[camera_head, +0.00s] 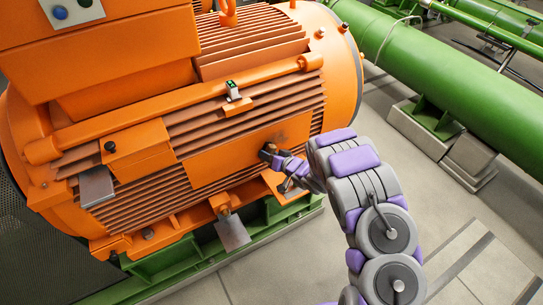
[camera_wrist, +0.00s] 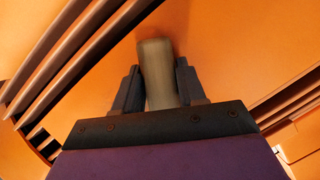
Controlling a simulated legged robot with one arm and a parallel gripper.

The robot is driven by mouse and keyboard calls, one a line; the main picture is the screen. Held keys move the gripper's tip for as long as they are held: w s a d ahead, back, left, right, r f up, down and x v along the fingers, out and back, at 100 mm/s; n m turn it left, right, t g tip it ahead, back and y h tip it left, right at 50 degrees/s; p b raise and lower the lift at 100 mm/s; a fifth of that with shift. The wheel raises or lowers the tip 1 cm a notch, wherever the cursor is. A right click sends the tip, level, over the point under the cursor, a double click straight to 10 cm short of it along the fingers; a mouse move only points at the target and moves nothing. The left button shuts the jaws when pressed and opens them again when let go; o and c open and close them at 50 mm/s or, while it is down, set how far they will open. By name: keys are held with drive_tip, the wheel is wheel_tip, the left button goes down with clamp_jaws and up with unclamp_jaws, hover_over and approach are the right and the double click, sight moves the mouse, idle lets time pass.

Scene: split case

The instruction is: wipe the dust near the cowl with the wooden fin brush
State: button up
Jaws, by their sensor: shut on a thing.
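My gripper (camera_head: 268,153) is at the orange motor's (camera_head: 205,160) side panel, right of its middle. In the wrist view my gripper (camera_wrist: 157,88) is shut on a pale grey-tan block, which I take to be the wooden fin brush (camera_wrist: 157,72). The brush points away from me toward the orange surface. Its far end is blurred, and I cannot tell whether it touches. In the head view the brush is mostly hidden by my gripper. A dull brownish smudge, likely the dust (camera_head: 290,130), lies on the panel just above my gripper. Which part is the cowl is unclear.
Brown cooling fins (camera_head: 250,45) run along the motor. Grey plates (camera_head: 232,232) stick out below. A green pipe (camera_head: 470,85) lies right; the floor (camera_head: 290,270) in front is clear.

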sight(288, 141)
drive_tip(key=shift+w+d+p, duration=0.6)
drive_tip(key=shift+w+d, duration=0.1)
drive_tip(key=shift+d, duration=0.4)
drive_tip(key=shift+w+d+p, duration=0.6)
drive_tip(key=shift+w+d, duration=0.1)
drive_tip(key=shift+d, duration=0.35)
drive_tip(key=shift+w+d+p, duration=0.6)
drive_tip(key=shift+w+d, duration=0.1)
drive_tip(key=shift+d, duration=0.4)
drive_tip(key=shift+w+d+r+p, duration=0.1)
drive_tip(key=shift+w+d+p, duration=0.15)
drive_tip(key=shift+w+d, duration=0.45)
drive_tip(key=shift+w+d+p, duration=0.25)
drive_tip(key=shift+w+d, duration=0.2)
drive_tip(key=shift+d, duration=0.3)
drive_tip(key=shift+s+r+p, duration=0.1)
drive_tip(key=shift+r+p, duration=0.35)
drive_tip(key=shift+r, duration=0.35)
drive_tip(key=s+a+p, duration=0.1)
drive_tip(key=s+a, duration=0.3)
drive_tip(key=a, duration=0.2)
drive_tip(key=shift+a+p, duration=0.2)
drive_tip(key=shift+p, duration=0.1)
